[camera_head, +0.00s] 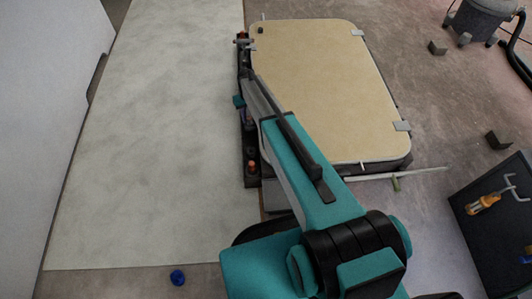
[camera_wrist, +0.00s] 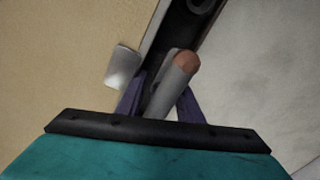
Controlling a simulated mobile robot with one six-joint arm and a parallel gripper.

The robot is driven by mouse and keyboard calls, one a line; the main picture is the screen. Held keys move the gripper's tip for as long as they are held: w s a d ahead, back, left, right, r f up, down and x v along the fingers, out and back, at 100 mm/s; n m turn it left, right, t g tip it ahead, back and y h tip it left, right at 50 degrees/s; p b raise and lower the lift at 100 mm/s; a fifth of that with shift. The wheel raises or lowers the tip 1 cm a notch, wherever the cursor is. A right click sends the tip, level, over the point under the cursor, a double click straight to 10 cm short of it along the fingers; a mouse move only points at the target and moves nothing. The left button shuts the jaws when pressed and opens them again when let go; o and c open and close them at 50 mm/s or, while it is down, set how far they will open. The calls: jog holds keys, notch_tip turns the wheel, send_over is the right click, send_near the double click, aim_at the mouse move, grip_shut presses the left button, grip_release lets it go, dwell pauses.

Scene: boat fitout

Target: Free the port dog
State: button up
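A grey lever with a copper-coloured rounded tip, which looks like a dog (camera_wrist: 178,83), stands at the hatch's dark edge in the wrist view. The purple fingers of my gripper (camera_wrist: 160,103) are spread on either side of it. A dark gap shows by the left finger; whether the right one touches the lever I cannot tell. Another orange-tipped fitting (camera_head: 252,166) stands nearer me on the same dark edge.
A silver plate (camera_wrist: 123,67) sits on the panel left of the fingers. Bare pale floor (camera_head: 160,130) lies left of the hatch. A blue cap (camera_head: 178,277) lies at front left. A dark box (camera_head: 495,220) with an orange-handled tool (camera_head: 484,203) stands at right.

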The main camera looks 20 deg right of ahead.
jog(key=shift+f+n+b, duration=0.15)
jog(key=shift+n+b, duration=2.25)
jog(key=shift+n, duration=0.1)
jog(key=n+b, duration=0.4)
jog(key=b, duration=0.1)
jog(key=shift+n+b, duration=0.4)
jog(key=shift+b, duration=0.25)
notch_tip(320, 180, up, 2)
jog(key=shift+p, duration=0.5)
notch_tip(320, 180, up, 13)
jog(key=p, duration=0.4)
jog(key=shift+f+p, duration=0.2)
jog(key=shift+p, duration=0.1)
jog(key=s+f+m+g+p, duration=0.2)
jog(key=s+m+p, duration=0.4)
jog(key=s+p, duration=1.2)
jog(key=s+g, duration=0.1)
jog(key=s, duration=0.9)
jog(key=shift+s+m, duration=0.3)
jog(key=shift+s, duration=0.05)
